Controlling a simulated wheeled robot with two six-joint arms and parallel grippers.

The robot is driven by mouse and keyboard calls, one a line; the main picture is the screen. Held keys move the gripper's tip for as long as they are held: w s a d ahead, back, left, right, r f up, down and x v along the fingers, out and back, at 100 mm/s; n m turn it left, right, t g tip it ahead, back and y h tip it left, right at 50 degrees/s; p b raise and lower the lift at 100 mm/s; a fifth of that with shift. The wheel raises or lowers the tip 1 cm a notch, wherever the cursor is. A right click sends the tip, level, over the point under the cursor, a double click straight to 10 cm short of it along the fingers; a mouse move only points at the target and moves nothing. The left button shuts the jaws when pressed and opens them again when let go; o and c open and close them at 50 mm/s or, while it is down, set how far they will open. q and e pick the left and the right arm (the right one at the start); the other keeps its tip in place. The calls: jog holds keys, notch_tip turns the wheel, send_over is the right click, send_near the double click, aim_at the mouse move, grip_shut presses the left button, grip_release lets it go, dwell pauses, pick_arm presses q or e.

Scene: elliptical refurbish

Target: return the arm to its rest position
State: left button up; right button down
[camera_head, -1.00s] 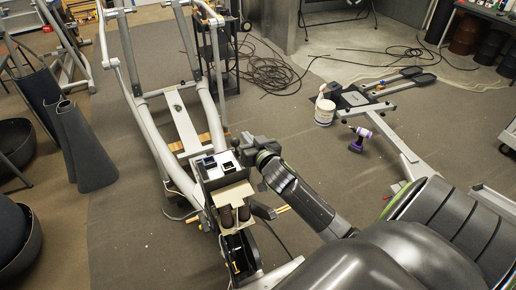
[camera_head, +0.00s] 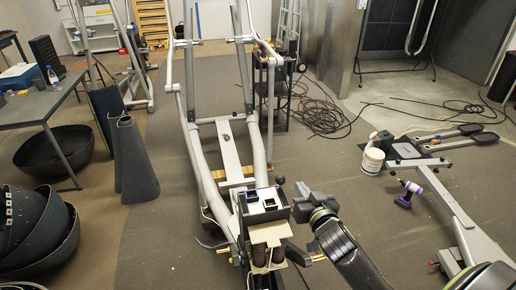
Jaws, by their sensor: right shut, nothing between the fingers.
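My right arm (camera_head: 350,248) comes in from the bottom right, dark grey with a green ring near the wrist. My right gripper (camera_head: 300,197) is small and dark at its end, shut and empty. It is just right of the small box-topped stand (camera_head: 264,218) in front of the elliptical machine; whether it touches the stand is unclear. The elliptical frame (camera_head: 228,145), grey with long rails and upright handles, stands behind it. My left gripper is not in view.
Black cables (camera_head: 320,112) lie behind. A table (camera_head: 38,103) and dark bowls (camera_head: 35,228) are at left.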

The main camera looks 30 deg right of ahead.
jog(key=shift+f, duration=0.1)
jog(key=s+a+f+n+g, duration=0.15)
jog(key=s+f+g, duration=0.25)
jog(key=s, duration=0.5)
jog(key=s+a+f+n+g+y, duration=0.15)
jog(key=s+f+g, duration=0.3)
jog(key=s, duration=0.45)
jog(key=s+a+f+n+g+h, duration=0.1)
jog(key=s+a+f+g, duration=0.25)
jog(key=s, duration=0.55)
notch_tip(320, 180, down, 24)
jog(key=d+f+g+b, duration=0.1)
jog(key=d+g, duration=0.1)
jog(key=s+a+f+g+y+b, duration=0.1)
jog(key=s+f, duration=1.4)
jog(key=f, duration=0.2)
jog(key=shift+m, duration=0.3)
